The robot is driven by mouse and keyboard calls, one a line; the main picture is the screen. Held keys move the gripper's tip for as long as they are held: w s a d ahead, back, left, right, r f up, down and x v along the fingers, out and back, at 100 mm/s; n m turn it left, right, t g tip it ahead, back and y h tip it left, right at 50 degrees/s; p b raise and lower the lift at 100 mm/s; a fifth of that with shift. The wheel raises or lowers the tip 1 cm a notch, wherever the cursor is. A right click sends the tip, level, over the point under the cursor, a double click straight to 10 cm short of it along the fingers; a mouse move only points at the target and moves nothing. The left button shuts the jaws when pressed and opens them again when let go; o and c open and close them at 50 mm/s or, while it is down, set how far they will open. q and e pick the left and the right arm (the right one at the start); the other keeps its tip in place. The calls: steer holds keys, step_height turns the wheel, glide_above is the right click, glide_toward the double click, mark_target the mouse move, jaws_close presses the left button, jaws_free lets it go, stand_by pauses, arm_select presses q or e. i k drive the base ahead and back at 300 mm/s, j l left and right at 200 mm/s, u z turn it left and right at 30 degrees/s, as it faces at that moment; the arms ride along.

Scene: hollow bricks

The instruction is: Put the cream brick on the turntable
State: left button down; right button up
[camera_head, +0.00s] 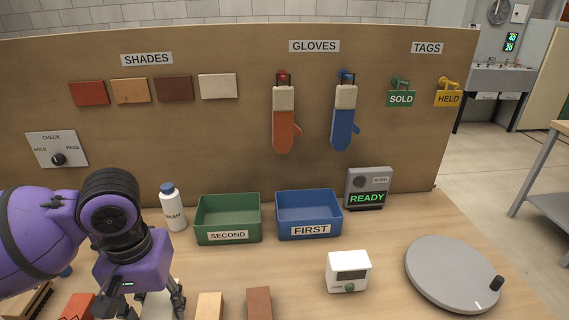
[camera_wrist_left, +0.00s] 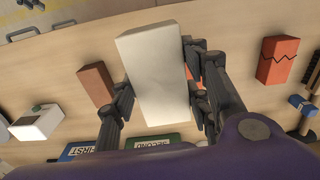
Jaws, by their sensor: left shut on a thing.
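My left gripper (camera_head: 155,299) is shut on the cream brick (camera_wrist_left: 156,75), with a finger on each side of it in the left wrist view. In the head view only a pale part of the brick (camera_head: 158,304) shows between the fingers, at the bottom edge. I cannot tell how far it is above the table. The turntable (camera_head: 453,273) is a grey disc with a black knob at the right front of the table, and it is empty. My left gripper is far to its left. My right gripper is not in view.
A tan brick (camera_head: 209,306) and a brown brick (camera_head: 259,303) stand right of the gripper. A cracked red brick (camera_wrist_left: 277,61) is on its other side. A white device (camera_head: 348,271) stands left of the turntable. Green (camera_head: 228,238) and blue (camera_head: 309,232) bins stand behind.

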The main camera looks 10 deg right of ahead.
mark_target(453, 268)
steer(key=z, duration=1.25)
steer(key=i+l+z, duration=0.2)
steer(key=z, duration=0.2)
steer(key=i+z, duration=0.45)
steer(key=i, duration=0.15)
